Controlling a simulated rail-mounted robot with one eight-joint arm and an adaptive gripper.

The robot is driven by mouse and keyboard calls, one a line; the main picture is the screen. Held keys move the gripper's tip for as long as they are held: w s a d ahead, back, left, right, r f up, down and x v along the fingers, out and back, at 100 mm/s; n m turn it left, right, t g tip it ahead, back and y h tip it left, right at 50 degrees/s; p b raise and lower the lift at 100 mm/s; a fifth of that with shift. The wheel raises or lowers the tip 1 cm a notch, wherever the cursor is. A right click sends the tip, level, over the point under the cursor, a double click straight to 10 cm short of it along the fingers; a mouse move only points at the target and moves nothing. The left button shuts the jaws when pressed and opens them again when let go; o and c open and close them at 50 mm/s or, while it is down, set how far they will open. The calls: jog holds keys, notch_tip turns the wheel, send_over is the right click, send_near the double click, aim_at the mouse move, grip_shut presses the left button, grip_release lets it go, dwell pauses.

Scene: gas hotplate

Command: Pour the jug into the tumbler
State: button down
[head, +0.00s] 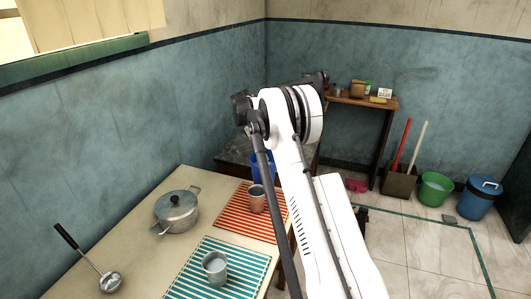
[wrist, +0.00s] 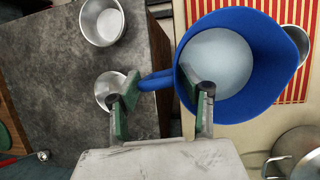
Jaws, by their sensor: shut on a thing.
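The blue jug (wrist: 238,110) holds a pale liquid and looks upright from above in the wrist view. My gripper (wrist: 160,85) is shut on its handle, with one finger on each side. In the head view the jug (head: 262,166) shows only partly behind my arm, and my fingers are hidden there. A plain cup, which looks like the tumbler (head: 257,200), stands on the red striped mat (head: 232,208). In the wrist view a metal-looking cup (wrist: 300,42) shows partly past the jug's right rim.
A lidded pot (head: 177,211) stands left of the mats. A grey cup (head: 214,267) stands on the teal striped mat (head: 190,277), and a ladle (head: 108,281) lies at left. A dark counter (wrist: 60,100) holds metal vessels (wrist: 101,22) beside the jug.

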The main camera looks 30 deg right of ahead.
jog(key=s+a+r+t+h, duration=0.1)
jog(key=h, duration=0.1)
jog(key=s+a+r+m+t+h, duration=0.1)
jog(key=r+t, duration=0.1)
jog(key=shift+s+a+r+t+h, duration=0.15)
jog(key=shift+s+a+t+h, duration=0.15)
jog(key=shift+a+h, duration=0.1)
jog(key=shift+d, duration=0.1)
jog(key=shift+s, duration=0.1)
jog(key=shift+s+a+r+t+h+b, duration=0.4)
jog(key=shift+a+r+t+h+b, duration=0.1)
jog(key=shift+a+r+h+b, duration=0.15)
jog(key=shift+s+r+m, duration=0.1)
jog(key=shift+m, duration=0.2)
